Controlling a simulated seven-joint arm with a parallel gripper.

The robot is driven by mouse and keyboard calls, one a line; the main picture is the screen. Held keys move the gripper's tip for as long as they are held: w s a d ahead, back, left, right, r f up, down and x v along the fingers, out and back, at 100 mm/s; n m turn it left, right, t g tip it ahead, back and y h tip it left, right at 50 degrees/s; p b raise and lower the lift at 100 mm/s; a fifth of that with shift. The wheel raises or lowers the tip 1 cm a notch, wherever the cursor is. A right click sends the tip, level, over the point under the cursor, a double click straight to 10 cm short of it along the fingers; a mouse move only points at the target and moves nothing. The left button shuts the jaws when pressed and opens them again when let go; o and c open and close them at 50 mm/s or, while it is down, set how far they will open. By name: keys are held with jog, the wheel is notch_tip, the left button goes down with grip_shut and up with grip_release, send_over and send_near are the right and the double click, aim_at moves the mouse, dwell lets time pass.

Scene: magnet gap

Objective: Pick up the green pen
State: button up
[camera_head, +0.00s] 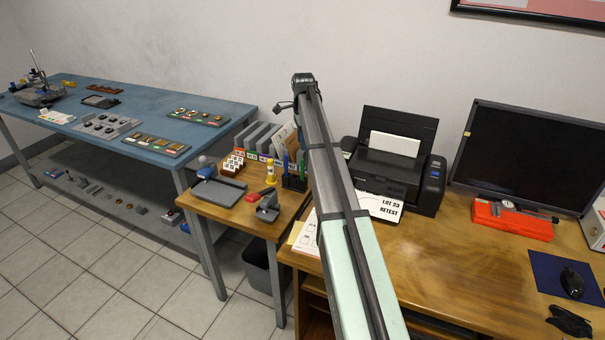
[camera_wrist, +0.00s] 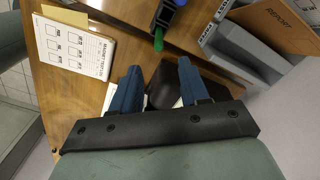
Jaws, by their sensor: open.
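The green pen (camera_wrist: 158,40) shows in the wrist view as a short green end at the mouth of a black pen holder (camera_wrist: 165,17), with something blue beside it. The green end lies beyond the fingertips, roughly in line with the gap, apart from both.
A checklist card (camera_wrist: 75,47) lies left in the wrist view, and a grey file holder (camera_wrist: 245,50) stands right. In the head view, a printer (camera_head: 398,165) stands right of my arm; a red stapler (camera_head: 258,195) and grey tray (camera_head: 219,190) are left.

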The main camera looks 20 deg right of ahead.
aim_at(302, 165)
notch_tip(302, 165, down, 11)
jog(key=shift+a+f, duration=0.1)
jog(key=shift+a, duration=0.05)
grip_shut()
dwell(0.8)
